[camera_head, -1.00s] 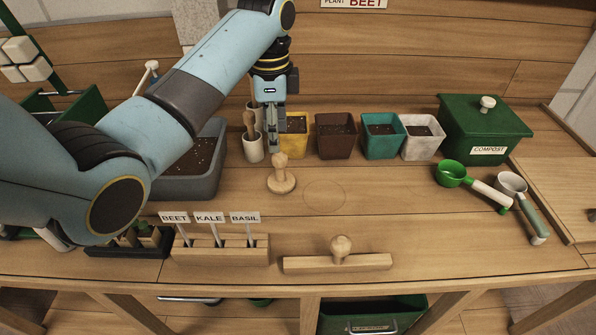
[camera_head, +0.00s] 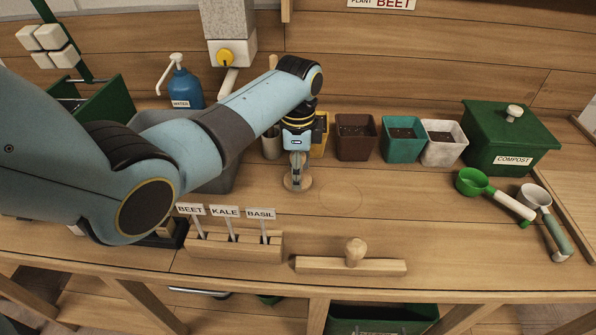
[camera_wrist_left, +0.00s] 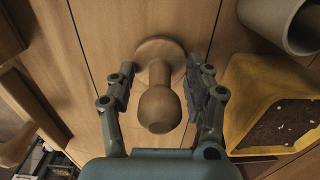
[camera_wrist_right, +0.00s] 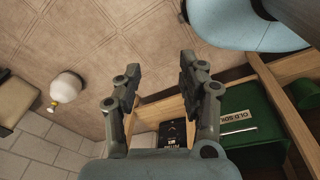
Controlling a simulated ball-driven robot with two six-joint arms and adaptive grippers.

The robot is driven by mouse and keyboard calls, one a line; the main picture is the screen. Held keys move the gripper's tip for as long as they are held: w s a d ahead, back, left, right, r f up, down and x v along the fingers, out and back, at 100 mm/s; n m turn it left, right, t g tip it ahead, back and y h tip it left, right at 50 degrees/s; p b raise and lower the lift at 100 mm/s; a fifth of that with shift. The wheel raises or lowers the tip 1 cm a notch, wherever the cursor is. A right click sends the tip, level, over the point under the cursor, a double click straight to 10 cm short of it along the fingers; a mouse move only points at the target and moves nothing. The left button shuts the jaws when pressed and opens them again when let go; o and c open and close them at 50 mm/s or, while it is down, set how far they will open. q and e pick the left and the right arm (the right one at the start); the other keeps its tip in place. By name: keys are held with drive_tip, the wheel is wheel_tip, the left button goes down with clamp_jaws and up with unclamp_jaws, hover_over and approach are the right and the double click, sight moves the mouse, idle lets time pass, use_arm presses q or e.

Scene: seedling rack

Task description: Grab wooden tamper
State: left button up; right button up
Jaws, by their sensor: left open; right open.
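The wooden tamper (camera_head: 298,184) stands upright on the bench, its round base showing below my left gripper (camera_head: 298,163) in the head view. In the left wrist view the tamper's round knob (camera_wrist_left: 160,108) and its disc base lie between the two fingers of my left gripper (camera_wrist_left: 162,85). The fingers are open, one on each side of the tamper, with gaps visible between them and the handle. My right gripper (camera_wrist_right: 160,85) is open and empty, seen only in the right wrist view, above the floor beside a wooden frame.
Brown (camera_head: 356,140), teal (camera_head: 402,142) and white pots stand behind to the right, with a yellow pot (camera_wrist_left: 262,105) close beside the left gripper. A label holder (camera_head: 235,246) and a wooden bar with a knob (camera_head: 350,266) lie in front.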

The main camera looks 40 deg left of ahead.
use_arm(q)
drive_tip(key=shift+c, duration=1)
clamp_jaws()
use_arm(e)
drive_tip(key=shift+s, duration=0.65)
use_arm(q)
drive_tip(key=shift+r, duration=0.1)
